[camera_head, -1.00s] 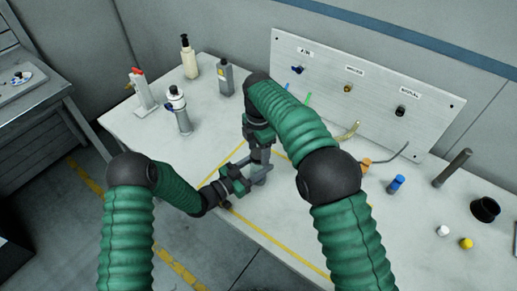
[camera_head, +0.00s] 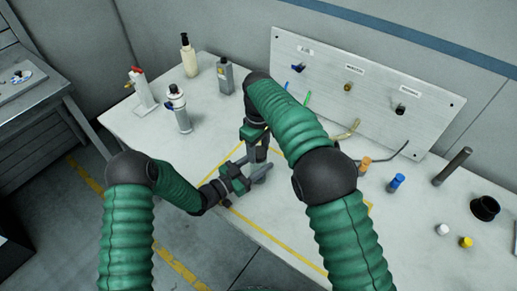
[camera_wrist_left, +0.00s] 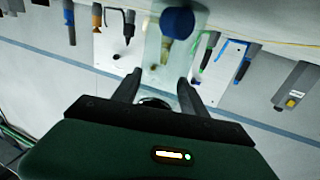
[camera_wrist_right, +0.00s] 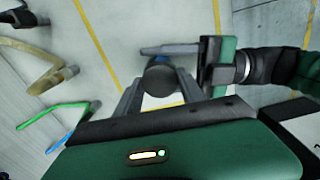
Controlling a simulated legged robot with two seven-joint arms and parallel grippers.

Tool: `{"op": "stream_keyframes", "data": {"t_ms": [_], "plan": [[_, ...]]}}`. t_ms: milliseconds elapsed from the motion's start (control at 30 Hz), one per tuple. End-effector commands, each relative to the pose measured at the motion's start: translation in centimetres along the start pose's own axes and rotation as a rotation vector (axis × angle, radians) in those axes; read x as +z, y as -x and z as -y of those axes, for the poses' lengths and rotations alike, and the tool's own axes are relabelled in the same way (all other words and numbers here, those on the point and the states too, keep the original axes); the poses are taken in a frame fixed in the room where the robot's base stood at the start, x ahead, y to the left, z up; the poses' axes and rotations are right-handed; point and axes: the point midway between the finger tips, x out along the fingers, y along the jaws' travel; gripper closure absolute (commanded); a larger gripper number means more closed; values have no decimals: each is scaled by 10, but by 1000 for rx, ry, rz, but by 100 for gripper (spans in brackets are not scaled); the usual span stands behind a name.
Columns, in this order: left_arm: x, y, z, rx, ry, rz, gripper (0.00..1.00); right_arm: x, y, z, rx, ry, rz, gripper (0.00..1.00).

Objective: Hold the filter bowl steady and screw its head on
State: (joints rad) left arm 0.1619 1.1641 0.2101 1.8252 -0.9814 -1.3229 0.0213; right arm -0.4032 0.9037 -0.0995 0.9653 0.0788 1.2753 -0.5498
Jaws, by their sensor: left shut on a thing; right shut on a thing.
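My left gripper (camera_head: 257,173) reaches in from the left, low over the front of the table, and is shut on the filter bowl. In the left wrist view a clear bowl (camera_wrist_left: 153,55) with a blue round part (camera_wrist_left: 177,22) shows between its fingers. My right gripper (camera_head: 257,153) points down just above the left one. In the right wrist view its fingers are shut on a dark round filter head (camera_wrist_right: 160,80). The left fingers (camera_wrist_right: 170,49) show close beside the head there. My grippers hide most of the joint between head and bowl, and I cannot tell how far it is threaded.
Several bottles, including a grey one (camera_head: 225,76) and a silver one (camera_head: 179,110), stand at the back left. A labelled panel (camera_head: 330,85) with fittings stands behind. A blue-capped piece (camera_head: 396,183), a dark rod (camera_head: 452,166) and a black cup (camera_head: 484,208) stand at right.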

Motion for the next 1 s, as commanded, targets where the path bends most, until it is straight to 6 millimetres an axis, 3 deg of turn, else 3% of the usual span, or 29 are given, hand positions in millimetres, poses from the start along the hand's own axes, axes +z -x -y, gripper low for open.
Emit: {"op": "stream_keyframes", "data": {"t_ms": [200,400,500,633,667,833,1000], "plan": [[0,0,-3,6,-1,0,100,-2,0,0,2,-720,-7,100],[0,0,-3,8,-2,0,100,-3,0,-1,-1,-1328,-9,100],[0,-1,-4,8,-2,0,100,-3,0,-1,-3,-1498,-10,100],[0,-1,-4,9,-1,0,100,-3,0,-1,-3,-1488,-11,100],[0,-1,-4,9,-1,0,100,-3,0,-1,-3,-1488,-11,51],[0,-1,-3,7,0,0,100,-2,0,-1,-3,-1486,-8,28],[1,0,-2,5,0,1,100,-2,0,-1,-2,-1486,-5,28]]}}
